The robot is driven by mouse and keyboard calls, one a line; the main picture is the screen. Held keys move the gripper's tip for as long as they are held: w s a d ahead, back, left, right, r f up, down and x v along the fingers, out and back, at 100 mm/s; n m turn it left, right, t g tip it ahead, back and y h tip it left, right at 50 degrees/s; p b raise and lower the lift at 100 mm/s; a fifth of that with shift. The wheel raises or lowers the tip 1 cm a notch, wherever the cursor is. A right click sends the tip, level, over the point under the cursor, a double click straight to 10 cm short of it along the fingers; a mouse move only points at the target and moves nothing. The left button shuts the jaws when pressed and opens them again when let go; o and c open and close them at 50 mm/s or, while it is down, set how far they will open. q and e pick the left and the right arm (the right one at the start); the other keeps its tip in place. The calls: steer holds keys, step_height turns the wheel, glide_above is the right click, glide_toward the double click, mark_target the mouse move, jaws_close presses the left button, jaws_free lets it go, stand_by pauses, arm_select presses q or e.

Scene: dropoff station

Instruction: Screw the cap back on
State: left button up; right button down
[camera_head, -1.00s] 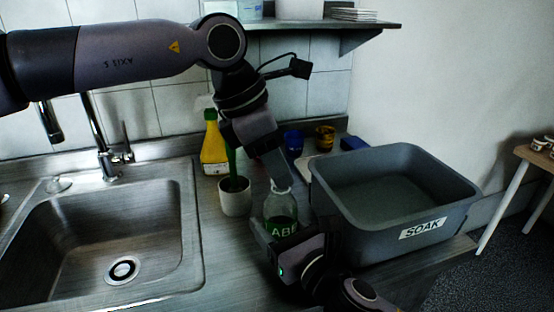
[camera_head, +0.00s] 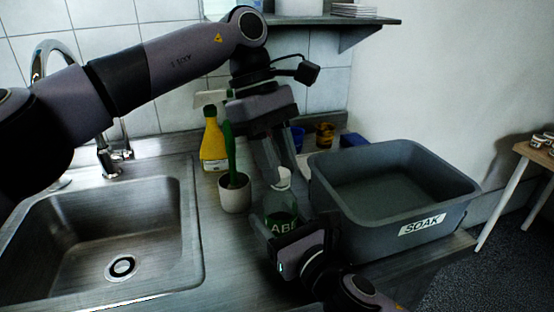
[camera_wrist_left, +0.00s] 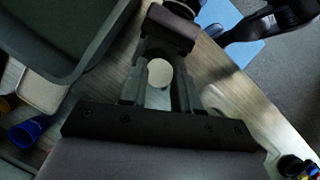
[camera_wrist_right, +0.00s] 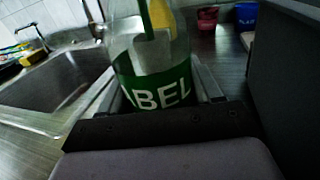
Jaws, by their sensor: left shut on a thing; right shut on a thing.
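A clear bottle (camera_head: 279,203) with a green label stands upright on the counter beside the grey bin. My right gripper (camera_head: 283,236) is shut around its body; the right wrist view shows the bottle (camera_wrist_right: 150,73) between the fingers. The white cap (camera_head: 282,177) is at the top of the bottle neck. My left gripper (camera_head: 278,172) points down from above and is shut on the cap, whose round top (camera_wrist_left: 160,72) shows between its fingers in the left wrist view. I cannot tell how far the cap sits on the thread.
A grey bin (camera_head: 451,211) marked SOAK stands close on the right. A blue cup (camera_head: 297,139) is behind.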

arm_select(q)
steer(key=m+y, duration=0.1)
steer(key=m, duration=0.1)
steer(key=m+g, duration=0.1)
steer(key=m, duration=0.2)
steer(key=shift+d+y, duration=0.1)
steer(key=shift+y, duration=0.3)
steer(key=o, duration=1)
steer(key=shift+c, duration=0.4)
